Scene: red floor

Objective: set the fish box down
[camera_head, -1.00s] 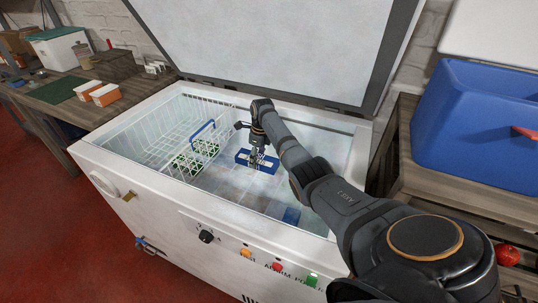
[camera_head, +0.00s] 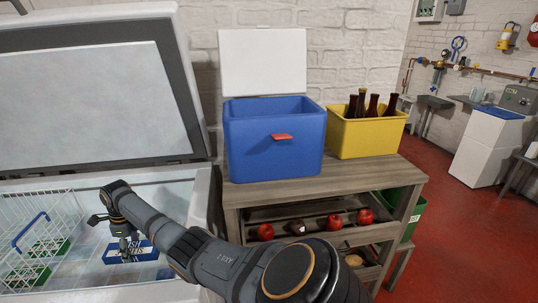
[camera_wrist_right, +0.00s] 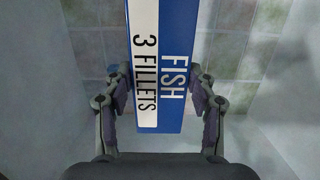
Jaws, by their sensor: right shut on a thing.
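The fish box (camera_head: 144,251) is blue and white with the words FISH and FILLETS on it. It is inside the open chest freezer (camera_head: 203,215). My right gripper (camera_head: 125,246) reaches down into the freezer and is shut on the box. In the right wrist view the fish box (camera_wrist_right: 172,60) lies between the two fingers of my right gripper (camera_wrist_right: 160,92), and its label reads FISH 3 FILLETS. Whether the box touches the freezer floor cannot be told. My left gripper is not in view.
A white wire basket (camera_head: 62,213) with green-and-white packs hangs at the freezer's left. A blue cooler (camera_head: 250,150) with a raised white lid and a yellow crate (camera_head: 350,138) of bottles stand on a wooden bench (camera_head: 370,173). Red apples (camera_head: 334,221) lie on its lower shelf.

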